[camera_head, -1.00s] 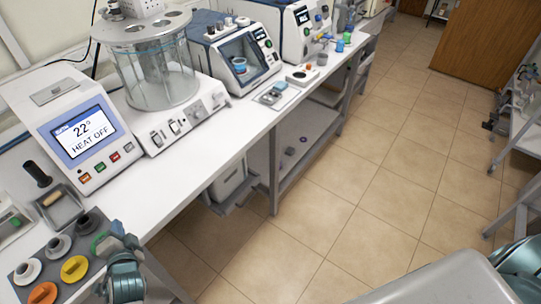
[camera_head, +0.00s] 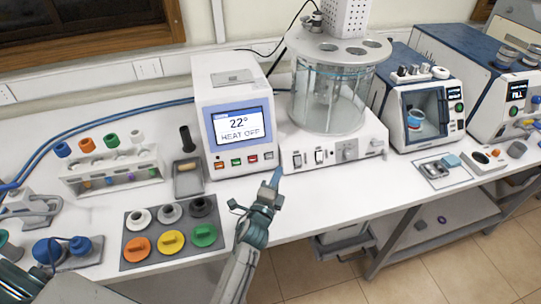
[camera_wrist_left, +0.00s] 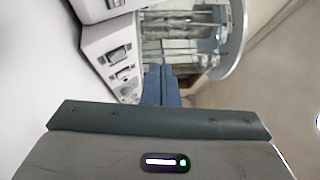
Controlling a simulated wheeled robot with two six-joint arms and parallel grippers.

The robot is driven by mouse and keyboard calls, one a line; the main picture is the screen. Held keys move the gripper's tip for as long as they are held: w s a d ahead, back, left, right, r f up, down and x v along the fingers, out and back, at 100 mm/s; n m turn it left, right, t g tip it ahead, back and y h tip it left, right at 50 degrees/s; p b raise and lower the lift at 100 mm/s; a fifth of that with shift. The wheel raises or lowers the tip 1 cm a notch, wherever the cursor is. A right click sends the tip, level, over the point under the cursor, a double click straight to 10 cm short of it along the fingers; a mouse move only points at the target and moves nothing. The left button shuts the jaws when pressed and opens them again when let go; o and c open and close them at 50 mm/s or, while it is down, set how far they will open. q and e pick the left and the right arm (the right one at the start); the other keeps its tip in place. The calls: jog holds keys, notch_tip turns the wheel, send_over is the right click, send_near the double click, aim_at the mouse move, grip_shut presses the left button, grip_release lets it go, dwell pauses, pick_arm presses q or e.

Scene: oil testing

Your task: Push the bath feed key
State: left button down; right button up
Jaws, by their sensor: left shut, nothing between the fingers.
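Key labels are too small to read. My left gripper (camera_head: 275,177) is shut and empty, its tip in front of the bench items, right of the key row and below the switches. In the left wrist view its shut fingers (camera_wrist_left: 161,84) point toward the bath base (camera_wrist_left: 112,48). My right gripper is out of view.
A grey tray (camera_head: 128,244) with coloured caps lies left of my left arm. Instruments with blue housings (camera_head: 422,105) stand to the right. The bench front right of my gripper is clear.

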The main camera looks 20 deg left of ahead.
aim_at(269, 156)
pick_arm(q)
jog(key=w+a+f+b, duration=0.1)
jog(key=w, duration=0.1)
jog(key=w+a+f+b, duration=0.1)
jog(key=w, duration=0.1)
jog(key=w+a+f+b, duration=0.1)
jog(key=w+a+b, duration=0.1)
jog(key=shift+w+f, duration=0.2)
jog(key=shift+w, duration=0.05)
jog(key=shift+w+a, duration=0.3)
dwell(1.3)
dwell(0.5)
jog(key=shift+w+a+f+b, duration=0.2)
jog(key=shift+w+a+b, duration=0.05)
jog(key=shift+w+b, duration=0.15)
jog(key=shift+w+a+f, duration=0.1)
jog(key=shift+w+a, duration=0.05)
jog(key=shift+w, duration=0.1)
dwell(0.7)
dwell(0.4)
jog(key=shift+s+d+r, duration=0.3)
jog(key=shift+s+d, duration=0.1)
jog(key=shift+s, duration=0.25)
